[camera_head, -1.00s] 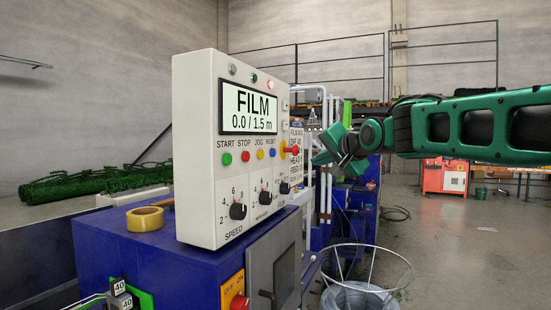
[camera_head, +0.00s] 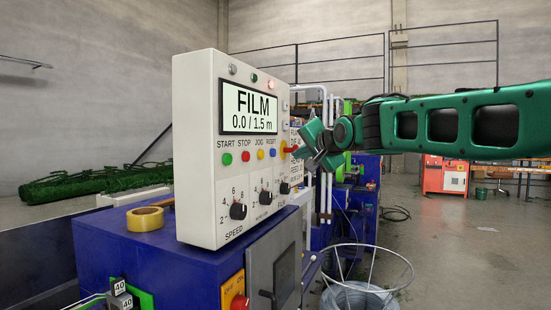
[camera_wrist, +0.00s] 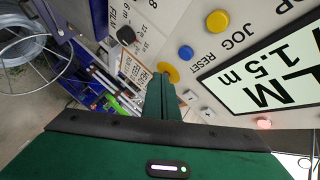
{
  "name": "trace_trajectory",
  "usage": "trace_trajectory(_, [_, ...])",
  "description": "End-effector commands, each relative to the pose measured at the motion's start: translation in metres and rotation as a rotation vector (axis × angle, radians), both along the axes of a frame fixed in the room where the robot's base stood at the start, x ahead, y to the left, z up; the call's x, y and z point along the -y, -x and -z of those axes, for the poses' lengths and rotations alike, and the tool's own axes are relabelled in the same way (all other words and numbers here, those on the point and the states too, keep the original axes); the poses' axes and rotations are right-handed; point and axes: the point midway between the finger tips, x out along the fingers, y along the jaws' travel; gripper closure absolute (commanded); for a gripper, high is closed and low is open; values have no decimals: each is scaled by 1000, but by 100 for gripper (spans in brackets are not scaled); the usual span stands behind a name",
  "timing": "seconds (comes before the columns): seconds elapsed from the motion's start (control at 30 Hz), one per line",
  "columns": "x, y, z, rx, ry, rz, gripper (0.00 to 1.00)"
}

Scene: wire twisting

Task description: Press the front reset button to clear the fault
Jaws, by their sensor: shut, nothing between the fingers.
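The white control box (camera_head: 205,130) stands on the blue machine cabinet, its screen reading FILM 0.0 / 1.5 m. The blue RESET button (camera_head: 272,153) is rightmost in the button row under the screen. It also shows in the wrist view (camera_wrist: 185,53), uncovered. My gripper (camera_head: 299,152) is to the right of the box, near the red-and-yellow knob on its side part. In the wrist view my green fingers (camera_wrist: 161,88) are together and empty, their tips beside the yellow disc and short of the blue button. Whether they touch the knob cannot be told.
Green, red and yellow (camera_head: 260,155) buttons sit left of RESET, with black dials (camera_head: 238,211) below. The red-and-yellow knob (camera_head: 289,150) is close to my fingers. A tape roll (camera_head: 145,219) lies on the blue cabinet (camera_head: 130,250). A wire basket (camera_head: 367,270) stands lower right.

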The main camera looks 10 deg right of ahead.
Motion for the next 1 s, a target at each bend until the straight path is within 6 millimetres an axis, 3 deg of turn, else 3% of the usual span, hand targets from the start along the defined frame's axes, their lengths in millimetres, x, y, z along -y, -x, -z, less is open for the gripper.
trace_trajectory(0.4, [-31, -23, 0, 0, -1, 2, 100])
trace_trajectory(1.0, [-33, -25, 0, 0, -1, 1, 100])
